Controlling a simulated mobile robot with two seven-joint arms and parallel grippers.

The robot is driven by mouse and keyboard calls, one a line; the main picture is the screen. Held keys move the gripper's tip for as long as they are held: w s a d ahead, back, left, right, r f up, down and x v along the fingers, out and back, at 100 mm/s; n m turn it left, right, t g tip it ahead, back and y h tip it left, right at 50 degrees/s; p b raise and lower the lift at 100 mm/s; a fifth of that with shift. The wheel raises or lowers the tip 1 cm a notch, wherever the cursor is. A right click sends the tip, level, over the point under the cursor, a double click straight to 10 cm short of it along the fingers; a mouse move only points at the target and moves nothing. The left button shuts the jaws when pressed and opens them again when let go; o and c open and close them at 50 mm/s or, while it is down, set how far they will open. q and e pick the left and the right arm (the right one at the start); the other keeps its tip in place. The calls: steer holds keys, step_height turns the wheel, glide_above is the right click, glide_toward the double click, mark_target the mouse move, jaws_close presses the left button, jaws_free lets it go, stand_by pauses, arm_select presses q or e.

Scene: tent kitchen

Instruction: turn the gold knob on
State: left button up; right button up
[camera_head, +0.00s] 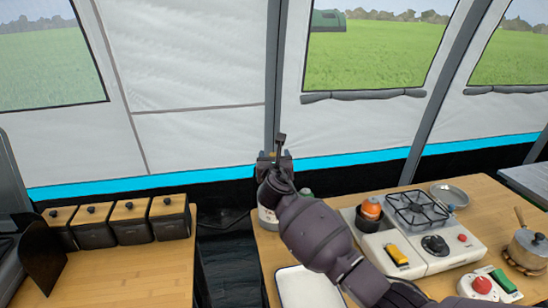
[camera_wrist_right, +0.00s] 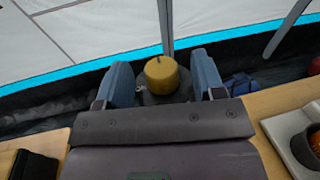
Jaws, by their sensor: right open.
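The gold knob (camera_wrist_right: 161,76) is a short gold cylinder with a small dark pin on top, seen in the right wrist view. It sits above a dark round base (camera_wrist_right: 163,98). My right gripper (camera_wrist_right: 164,68) is open, with one blue-grey finger on each side of the knob and a visible gap on both sides. In the head view my right gripper (camera_head: 274,160) is over the back left corner of the right table, and the gripper and arm hide most of the knob and what it sits on. My left gripper is out of view.
The right table (camera_head: 262,252) also holds a white stove (camera_head: 432,258) with a black burner grate, an orange-topped item (camera_head: 371,208), a pan (camera_head: 527,248) and a white tray (camera_head: 305,288). Several black wooden-lidded canisters (camera_head: 130,221) stand on the left table. A dark gap separates the tables.

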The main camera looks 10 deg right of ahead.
steer(key=shift+w+d, duration=0.15)
steer(key=shift+w, duration=0.75)
